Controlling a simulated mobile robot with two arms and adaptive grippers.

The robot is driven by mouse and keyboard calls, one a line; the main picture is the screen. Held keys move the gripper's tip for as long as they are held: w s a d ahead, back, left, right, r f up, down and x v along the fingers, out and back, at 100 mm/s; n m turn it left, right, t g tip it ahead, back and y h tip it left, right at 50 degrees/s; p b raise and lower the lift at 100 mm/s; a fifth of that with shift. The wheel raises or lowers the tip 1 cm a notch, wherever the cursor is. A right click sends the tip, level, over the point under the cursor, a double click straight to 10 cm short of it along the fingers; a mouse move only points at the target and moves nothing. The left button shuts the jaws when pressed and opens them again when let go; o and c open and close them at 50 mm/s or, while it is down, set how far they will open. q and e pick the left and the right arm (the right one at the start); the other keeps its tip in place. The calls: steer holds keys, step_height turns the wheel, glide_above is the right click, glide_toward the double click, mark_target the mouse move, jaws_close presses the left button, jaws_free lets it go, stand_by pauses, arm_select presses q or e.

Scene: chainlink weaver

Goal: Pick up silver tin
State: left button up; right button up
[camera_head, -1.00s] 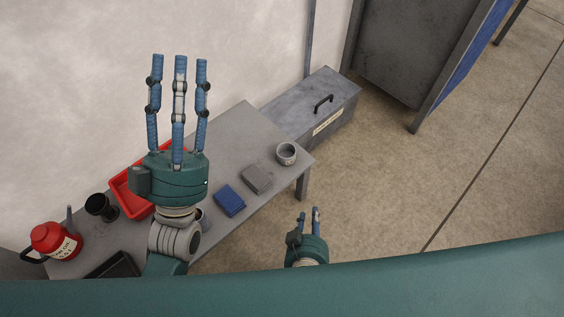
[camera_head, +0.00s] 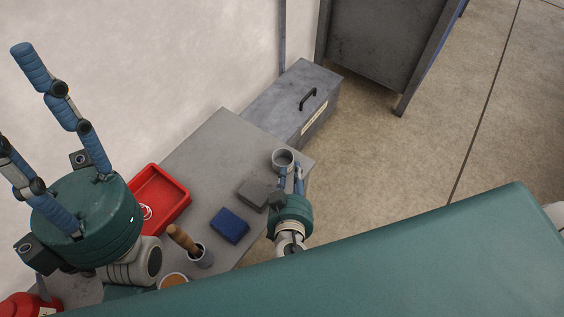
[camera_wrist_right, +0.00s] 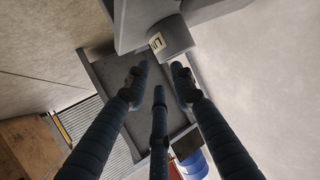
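The silver tin (camera_head: 283,158) is a small grey open-topped cup near the right end of the grey table (camera_head: 208,140). In the right wrist view the tin (camera_wrist_right: 174,38) shows at the top with a pale label. My right gripper (camera_head: 291,174) is at the near side of the tin, its fingers pointing at it. Its fingers (camera_wrist_right: 158,78) are spread with nothing between them; whether a fingertip touches the tin I cannot tell. My left gripper (camera_head: 48,125) is open and empty at the left, fingers extended, partly cut off by the frame.
A grey box (camera_head: 257,194) and a blue box (camera_head: 230,225) lie beside the right gripper. A red tray (camera_head: 183,203), a cup with a wooden-handled tool (camera_head: 203,258) and an orange-filled cup (camera_head: 173,281) are further left. A grey chest (camera_head: 285,95) stands behind the table.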

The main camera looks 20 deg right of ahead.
mark_target(283, 162)
steer(key=b+x, duration=0.1)
steer(key=x, duration=0.4)
steer(key=shift+w+d+r, duration=0.1)
steer(key=shift+w+d, duration=0.05)
steer(key=shift+w, duration=0.05)
jaws_close()
